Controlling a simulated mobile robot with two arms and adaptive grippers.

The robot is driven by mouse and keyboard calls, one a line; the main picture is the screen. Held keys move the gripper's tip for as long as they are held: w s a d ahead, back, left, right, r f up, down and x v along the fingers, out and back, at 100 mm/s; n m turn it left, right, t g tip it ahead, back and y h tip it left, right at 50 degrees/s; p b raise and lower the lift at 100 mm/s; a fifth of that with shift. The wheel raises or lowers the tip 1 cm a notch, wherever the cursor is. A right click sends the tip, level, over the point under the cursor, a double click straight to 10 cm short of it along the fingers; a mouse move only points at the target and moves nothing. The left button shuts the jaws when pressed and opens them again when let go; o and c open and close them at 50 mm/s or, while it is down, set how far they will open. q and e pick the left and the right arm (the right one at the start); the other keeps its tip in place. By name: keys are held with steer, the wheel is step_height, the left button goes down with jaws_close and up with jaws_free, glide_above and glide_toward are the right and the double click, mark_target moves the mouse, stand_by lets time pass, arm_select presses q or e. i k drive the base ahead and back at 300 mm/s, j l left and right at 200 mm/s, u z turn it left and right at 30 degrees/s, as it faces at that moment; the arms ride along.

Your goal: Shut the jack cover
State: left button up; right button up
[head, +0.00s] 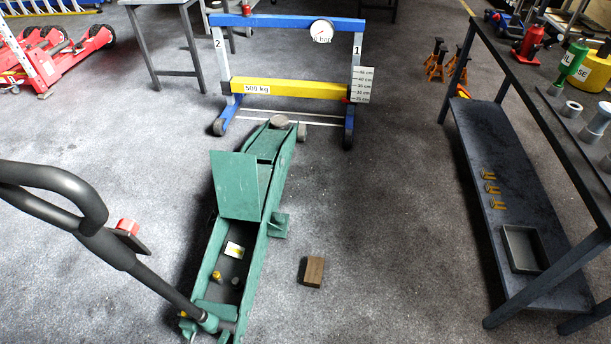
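The green trolley jack (257,245) stands on the floor in the middle of the head view, pointing toward the blue frame. Its cover (235,184) is a flat green plate and stands raised, open. Below it the body is open. The dark jack handle (122,255) slopes up from the jack's near end to a loop at the left edge. Neither of my grippers is in view.
A wooden block (313,271) lies on the floor right of the jack. A blue frame with a yellow beam (290,89) stands beyond the jack. A dark bench (540,90) with a lower shelf runs along the right. A red jack (60,55) is at far left.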

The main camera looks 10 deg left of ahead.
mark_target(235, 173)
steer(key=i+l+z, duration=0.65)
steer(key=z, duration=0.2)
steer(key=i+u, duration=0.5)
steer(key=i, duration=0.65)
steer(key=i+l+u, duration=0.1)
steer(key=i+u, duration=0.2)
steer(key=i, duration=1)
steer(key=i+u, duration=0.35)
steer(key=i+l+u, duration=0.35)
steer(key=i, duration=0.15)
steer(key=i+l+u, duration=0.1)
steer(key=u, duration=0.4)
steer(key=l+u, duration=0.2)
steer(key=u, duration=0.25)
steer(key=i+l+u, duration=0.1)
steer(key=l+u, duration=0.15)
steer(key=u, duration=0.25)
steer(key=l+u, duration=0.2)
steer(key=u, duration=0.3)
steer(key=l+u, duration=0.2)
steer(key=u, duration=0.3)
steer(key=l+u, duration=0.2)
steer(key=u, duration=0.25)
steer(key=k+l+u, duration=0.15)
steer(key=u, duration=0.35)
